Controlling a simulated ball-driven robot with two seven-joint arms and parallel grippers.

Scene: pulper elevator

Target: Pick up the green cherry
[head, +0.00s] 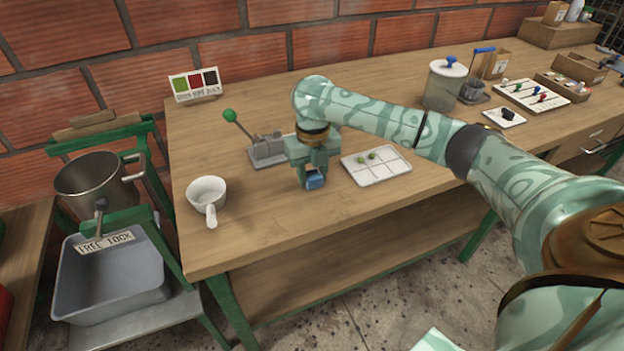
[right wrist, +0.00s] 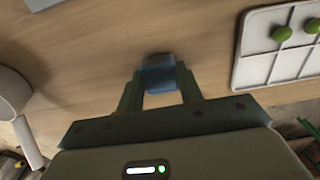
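Two green cherries (head: 360,158) (head: 372,155) lie in the back compartments of a white divided tray (head: 379,177) on the bench. In the right wrist view both cherries (right wrist: 281,33) (right wrist: 312,26) show at the upper right, in the tray (right wrist: 251,46). My right gripper (head: 314,182) points down over the wood, left of the tray and apart from it. My left gripper is out of view.
A metal device with a green-knobbed lever (head: 268,149) stands behind my right gripper. A white handled cup (head: 207,193) is to the left. A lidded jar (head: 444,88) stands right of the tray, behind my right arm. Bare wood lies between gripper and tray.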

